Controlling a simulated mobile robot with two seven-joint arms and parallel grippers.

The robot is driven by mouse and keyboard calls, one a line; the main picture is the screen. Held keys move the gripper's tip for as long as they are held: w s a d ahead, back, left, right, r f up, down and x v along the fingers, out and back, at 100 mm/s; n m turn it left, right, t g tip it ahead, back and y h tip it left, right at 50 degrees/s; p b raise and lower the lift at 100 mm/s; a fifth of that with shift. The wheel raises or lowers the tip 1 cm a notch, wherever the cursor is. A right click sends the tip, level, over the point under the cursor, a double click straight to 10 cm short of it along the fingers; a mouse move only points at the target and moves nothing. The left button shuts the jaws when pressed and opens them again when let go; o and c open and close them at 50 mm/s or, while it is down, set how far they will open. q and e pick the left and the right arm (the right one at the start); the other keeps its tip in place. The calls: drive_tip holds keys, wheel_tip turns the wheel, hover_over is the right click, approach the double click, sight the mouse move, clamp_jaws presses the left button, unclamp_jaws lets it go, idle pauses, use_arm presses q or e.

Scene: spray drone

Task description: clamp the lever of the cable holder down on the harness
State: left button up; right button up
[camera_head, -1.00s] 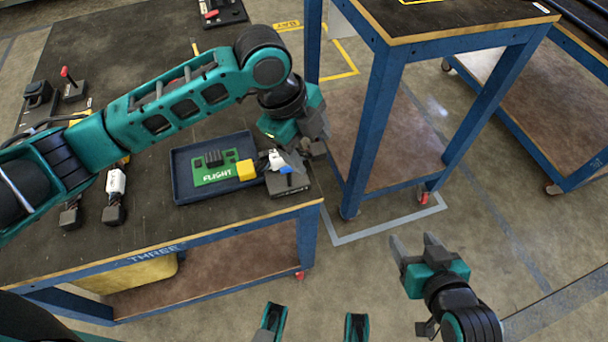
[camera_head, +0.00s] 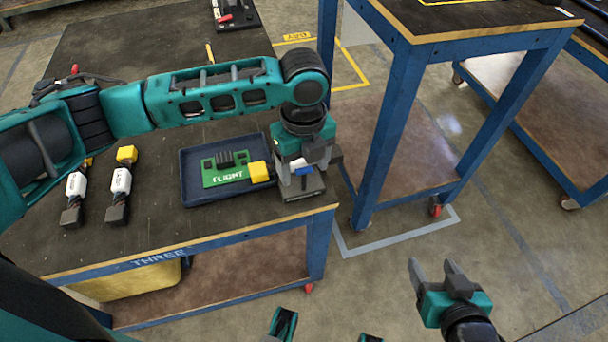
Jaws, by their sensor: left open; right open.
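The cable holder (camera_head: 304,188) is a dark block at the front right corner of the table, with a small blue part (camera_head: 304,171) on top that looks like its lever. My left gripper (camera_head: 304,163) is open and points down right over the holder, its grey fingers close around the blue part; contact cannot be told. The harness is largely hidden; a yellow connector (camera_head: 258,172) sits at the right edge of the green FLIGHT board, beside the holder. My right gripper (camera_head: 433,268) is open and empty, over the floor off the table's right side.
The green board (camera_head: 225,178) lies in a dark blue tray (camera_head: 192,190) left of the holder. Two white-bodied parts (camera_head: 120,182) with dark ends lie further left. A blue-framed table leg (camera_head: 385,135) stands close to the right of my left gripper.

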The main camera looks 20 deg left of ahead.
sight(304, 180)
use_arm(q)
drive_tip(key=shift+f, duration=1.25)
drive_tip(key=shift+c, duration=0.4)
